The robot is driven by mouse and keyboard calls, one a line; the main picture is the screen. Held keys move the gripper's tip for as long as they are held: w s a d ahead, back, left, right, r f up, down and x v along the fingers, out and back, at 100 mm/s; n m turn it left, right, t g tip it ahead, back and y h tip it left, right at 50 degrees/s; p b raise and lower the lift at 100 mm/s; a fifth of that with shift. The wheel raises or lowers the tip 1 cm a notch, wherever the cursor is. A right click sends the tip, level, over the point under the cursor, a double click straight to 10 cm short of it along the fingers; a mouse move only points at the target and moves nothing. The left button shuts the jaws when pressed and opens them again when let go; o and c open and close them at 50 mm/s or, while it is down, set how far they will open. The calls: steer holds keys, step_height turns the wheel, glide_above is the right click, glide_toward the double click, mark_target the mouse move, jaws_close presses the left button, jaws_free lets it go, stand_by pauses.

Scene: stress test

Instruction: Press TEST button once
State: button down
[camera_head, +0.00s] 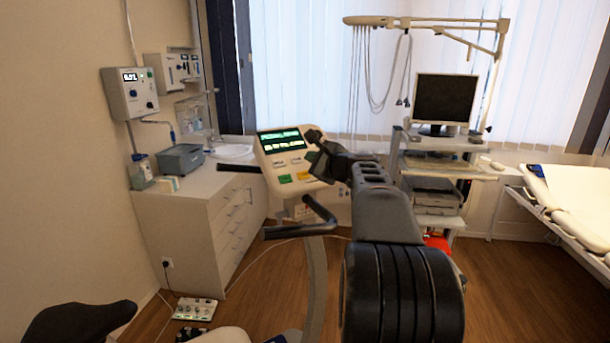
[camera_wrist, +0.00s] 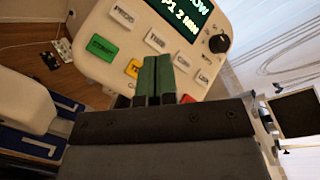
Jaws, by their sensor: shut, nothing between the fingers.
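The console (camera_head: 266,150) of an exercise bike has a lit green-text display (camera_head: 280,140) and several buttons. In the wrist view the panel shows a green button (camera_wrist: 103,47), an orange button (camera_wrist: 133,68), several white buttons (camera_wrist: 155,40) and part of a red button (camera_wrist: 187,98). The labels are too blurred for me to tell which reads TEST. My gripper (camera_wrist: 157,75) is shut and empty, its green fingertips together over the lower panel, between the orange button and the white ones. Contact cannot be told. In the head view my gripper (camera_head: 318,160) covers the console's right part.
A black knob (camera_wrist: 218,43) sits on the console's right. Black handlebars (camera_head: 300,222) stick out below the console. A white cabinet (camera_head: 195,215) stands left; a cart with a monitor (camera_head: 446,100) and a bed (camera_head: 570,205) stand right. A control box (camera_head: 195,309) lies on the floor.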

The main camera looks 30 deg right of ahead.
steer(key=s+r+p, duration=0.2)
steer(key=s+r, duration=0.2)
steer(key=r, duration=0.1)
steer(key=shift+s+r+p, duration=0.15)
steer(key=shift+r+p, duration=0.1)
steer(key=shift+p, duration=0.1)
steer(key=shift+a, duration=0.1)
stand_by(0.8)
